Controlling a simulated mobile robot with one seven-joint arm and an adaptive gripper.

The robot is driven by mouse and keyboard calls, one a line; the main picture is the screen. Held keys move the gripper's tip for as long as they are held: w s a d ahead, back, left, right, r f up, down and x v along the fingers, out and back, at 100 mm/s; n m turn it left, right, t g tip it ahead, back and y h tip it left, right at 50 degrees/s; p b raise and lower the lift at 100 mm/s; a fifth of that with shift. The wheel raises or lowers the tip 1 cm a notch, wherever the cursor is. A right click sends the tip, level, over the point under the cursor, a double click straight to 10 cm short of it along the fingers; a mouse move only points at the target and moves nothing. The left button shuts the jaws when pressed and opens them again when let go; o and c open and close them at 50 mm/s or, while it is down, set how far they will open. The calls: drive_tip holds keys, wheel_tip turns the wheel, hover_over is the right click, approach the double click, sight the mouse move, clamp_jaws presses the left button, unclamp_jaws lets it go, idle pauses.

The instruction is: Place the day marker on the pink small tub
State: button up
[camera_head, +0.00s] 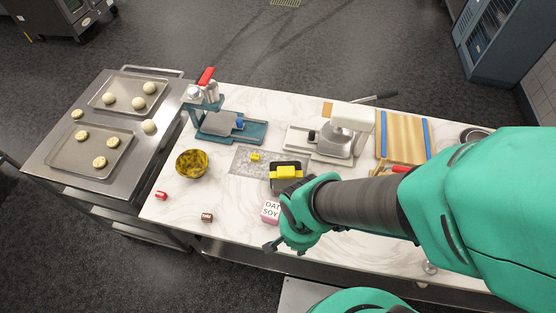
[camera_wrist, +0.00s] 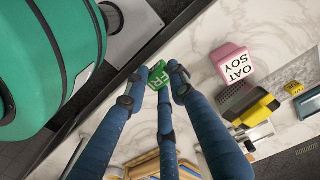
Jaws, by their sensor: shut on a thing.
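The day marker is a small green block with white letters "FR" (camera_wrist: 158,79). In the wrist view it sits between the fingertips of my gripper (camera_wrist: 156,72), which is shut on it. The pink small tub (camera_wrist: 231,58) has a white top reading "OAT SOY" and stands to the right of the marker, apart from it. In the head view the tub (camera_head: 269,213) stands near the counter's front edge, just left of my gripper (camera_head: 276,245). The marker cannot be made out in the head view.
A black and yellow box (camera_head: 286,173) stands behind the tub on the marble counter (camera_head: 232,221). A yellow bowl (camera_head: 191,164), a red block (camera_head: 161,195) and a brown block (camera_head: 207,217) are to the left. A press (camera_head: 226,126) and white machine (camera_head: 336,138) stand behind.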

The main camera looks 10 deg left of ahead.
drive_tip(key=w+a, duration=0.3)
drive_tip(key=w, duration=0.1)
drive_tip(key=w+a+f, duration=0.1)
drive_tip(key=w+a, duration=0.6)
drive_tip(key=w, duration=0.1)
drive_tip(key=shift+a+f, duration=0.25)
drive_tip(key=shift+a, duration=0.05)
drive_tip(key=shift+f, duration=1.75)
drive_tip(key=shift+f+b, duration=0.1)
drive_tip(key=shift+b, duration=0.25)
drive_tip(key=o, duration=0.6)
drive_tip(key=shift+c, duration=0.2)
drive_tip(key=o, duration=0.4)
